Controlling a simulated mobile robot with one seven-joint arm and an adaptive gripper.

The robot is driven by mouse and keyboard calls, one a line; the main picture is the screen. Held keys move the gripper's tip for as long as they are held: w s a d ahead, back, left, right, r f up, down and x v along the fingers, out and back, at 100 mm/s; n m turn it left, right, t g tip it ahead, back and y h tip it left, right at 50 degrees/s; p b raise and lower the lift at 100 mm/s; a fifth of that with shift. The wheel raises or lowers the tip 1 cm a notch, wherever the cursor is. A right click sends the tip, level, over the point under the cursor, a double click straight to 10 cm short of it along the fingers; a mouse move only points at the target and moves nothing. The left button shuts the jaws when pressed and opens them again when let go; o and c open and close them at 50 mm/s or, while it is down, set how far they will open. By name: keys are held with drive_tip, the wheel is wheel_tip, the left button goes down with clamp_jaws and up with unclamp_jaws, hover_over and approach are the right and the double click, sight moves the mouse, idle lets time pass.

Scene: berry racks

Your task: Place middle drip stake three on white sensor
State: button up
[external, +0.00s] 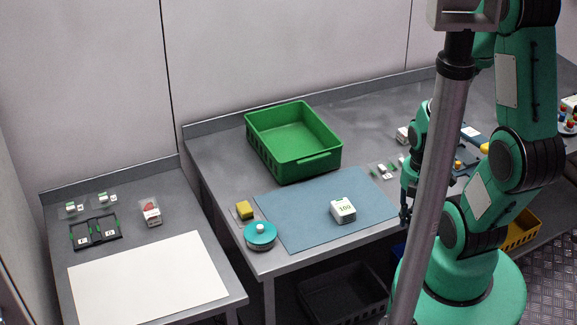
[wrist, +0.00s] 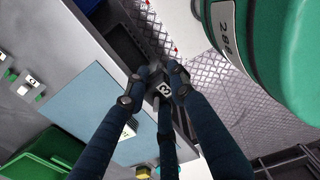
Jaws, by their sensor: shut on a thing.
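My gripper (wrist: 163,80) is shut on a dark drip stake with a white "3" label (wrist: 164,89), seen between the fingertips in the wrist view. In the external view my gripper (external: 404,215) hangs at the right front edge of the blue mat, beside a grey pole; the stake is too small to make out there. A white box marked 100 (external: 343,211), which looks like the white sensor, stands on the blue mat (external: 290,227), left of my gripper. The box also shows in the wrist view (wrist: 127,132), partly beside a finger.
A green crate (external: 328,160) stands behind the mat. A teal round container (external: 260,238) and a yellow block (external: 244,210) are at its left. Small tagged pieces (external: 384,170) lie at the right back. A left table holds a white sheet (external: 150,280) and black tray (external: 96,231).

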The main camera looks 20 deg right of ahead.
drive_tip(key=w+a+r+m+p, duration=0.1)
drive_tip(key=w+a+r, duration=0.2)
drive_tip(key=a, duration=0.5)
drive_tip(key=shift+a+r+m+t, duration=0.2)
drive_tip(key=shift+r+m+t, duration=0.1)
drive_tip(key=shift+r+t, duration=0.15)
drive_tip(key=shift+w, duration=0.15)
hover_over(344, 206)
drive_tip(key=shift+f+b, duration=0.4)
drive_tip(key=shift+f, duration=0.3)
drive_tip(key=shift+f+b, duration=0.3)
drive_tip(key=shift+f, duration=1.45)
drive_tip(key=shift+f, duration=0.1)
